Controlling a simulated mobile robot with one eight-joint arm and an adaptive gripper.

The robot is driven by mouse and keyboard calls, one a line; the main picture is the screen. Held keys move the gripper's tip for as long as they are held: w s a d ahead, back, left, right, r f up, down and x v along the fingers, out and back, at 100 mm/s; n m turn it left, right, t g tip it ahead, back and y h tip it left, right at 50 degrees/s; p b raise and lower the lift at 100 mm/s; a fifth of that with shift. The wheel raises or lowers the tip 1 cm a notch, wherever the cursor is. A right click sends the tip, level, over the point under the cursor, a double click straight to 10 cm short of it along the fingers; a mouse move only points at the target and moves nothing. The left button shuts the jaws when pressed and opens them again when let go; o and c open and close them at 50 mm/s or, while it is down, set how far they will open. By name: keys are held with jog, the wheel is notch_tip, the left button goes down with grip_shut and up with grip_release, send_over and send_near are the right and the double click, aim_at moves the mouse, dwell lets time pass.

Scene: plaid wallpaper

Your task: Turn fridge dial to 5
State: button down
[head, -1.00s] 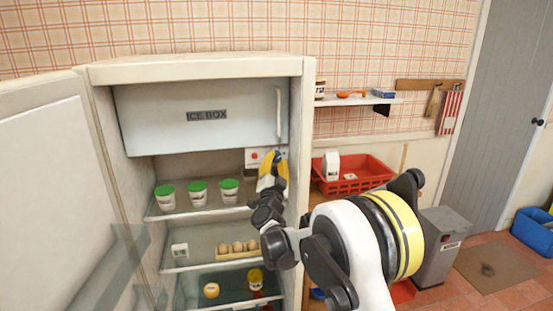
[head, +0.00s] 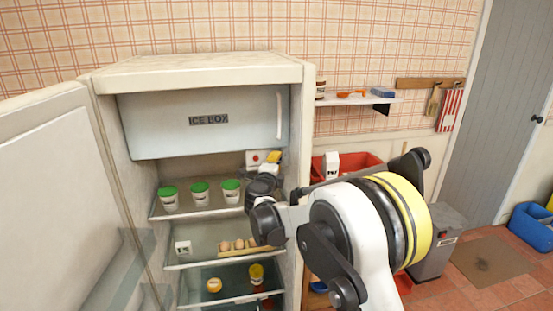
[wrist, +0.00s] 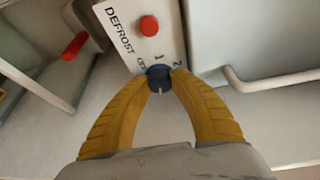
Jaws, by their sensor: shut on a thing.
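The fridge dial (wrist: 159,73) is a small blue knob on a white control panel (wrist: 128,22) marked DEFROST, OFF, 1 and 2. The dial sits between the yellow fingertips of my gripper (wrist: 161,83), which is shut on it. A pale mark shows on the dial's lower side in the wrist view. No 5 is visible, and I cannot tell the exact setting. In the head view, the panel (head: 254,158) is inside the open fridge (head: 200,70), below the ice box at the right. My gripper (head: 273,157) reaches its right part and hides the dial there.
A red button (wrist: 149,25) is on the panel. The ice box (head: 200,135) is just above. Shelves below hold green-lidded pots (head: 200,194), eggs (head: 238,245) and jars (head: 257,272). The fridge's right wall (head: 302,130) stands close beside my arm. The open door (head: 45,190) is at left.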

jog(key=shift+r+m+g+y+p, duration=0.15)
jog(key=shift+m+g+y+p, duration=0.5)
jog(key=shift+m, duration=1.05)
jog(key=c, duration=1.4)
grip_release()
jog(key=shift+o, duration=0.2)
jog(key=v, duration=1.1)
jog(key=shift+s+a, duration=0.15)
jog(key=shift+s, duration=0.25)
jog(key=shift+r, duration=0.1)
